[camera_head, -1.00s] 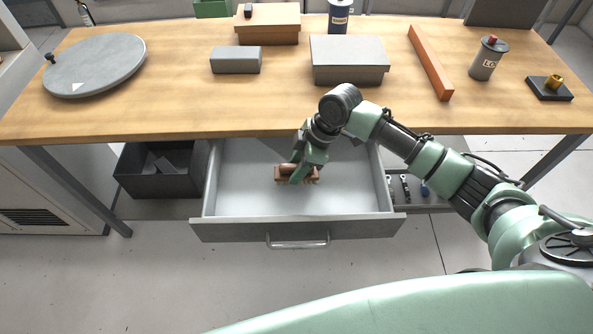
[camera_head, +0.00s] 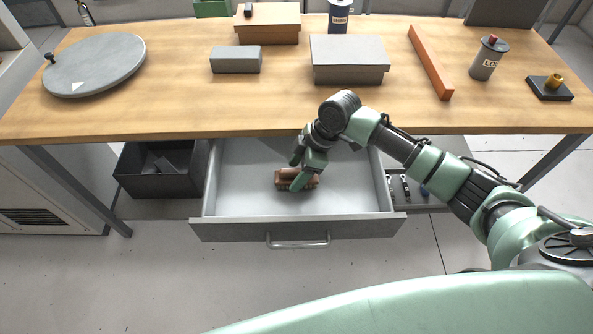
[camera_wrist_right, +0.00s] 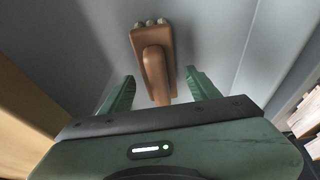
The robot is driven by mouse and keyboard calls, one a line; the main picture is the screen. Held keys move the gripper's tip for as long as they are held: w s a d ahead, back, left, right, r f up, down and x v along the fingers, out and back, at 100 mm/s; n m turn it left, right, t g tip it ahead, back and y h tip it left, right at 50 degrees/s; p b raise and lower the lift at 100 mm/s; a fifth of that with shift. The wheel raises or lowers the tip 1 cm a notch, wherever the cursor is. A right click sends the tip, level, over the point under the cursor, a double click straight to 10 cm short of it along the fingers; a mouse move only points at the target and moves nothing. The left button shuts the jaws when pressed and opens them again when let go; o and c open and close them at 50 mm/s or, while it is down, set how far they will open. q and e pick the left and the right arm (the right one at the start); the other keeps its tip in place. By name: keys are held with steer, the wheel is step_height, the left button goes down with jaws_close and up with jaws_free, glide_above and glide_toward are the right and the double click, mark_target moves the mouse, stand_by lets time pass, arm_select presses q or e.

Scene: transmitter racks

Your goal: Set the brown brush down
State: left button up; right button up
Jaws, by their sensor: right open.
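The brown brush (camera_head: 284,178) lies on the floor of the open drawer (camera_head: 347,199), near its middle. It also shows in the right wrist view (camera_wrist_right: 155,62), with its handle between the two fingers and bristle tufts showing at its far end. My right gripper (camera_head: 294,175) reaches down into the drawer at the brush. In the right wrist view the fingers (camera_wrist_right: 158,88) stand apart on either side of the handle, with visible gaps to it. The finger partly hides the brush in the head view. My left gripper is not in view.
The wooden tabletop (camera_head: 190,110) stands above and behind the drawer. It bears a grey box (camera_head: 349,55), a small grey block (camera_head: 235,60), an orange bar (camera_head: 430,62) and a round grey lid (camera_head: 95,65). A dark bin (camera_head: 160,185) sits left of the drawer.

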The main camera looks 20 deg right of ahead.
steer(key=v, duration=1.1)
steer(key=shift+r, duration=0.4)
steer(key=shift+d, duration=0.15)
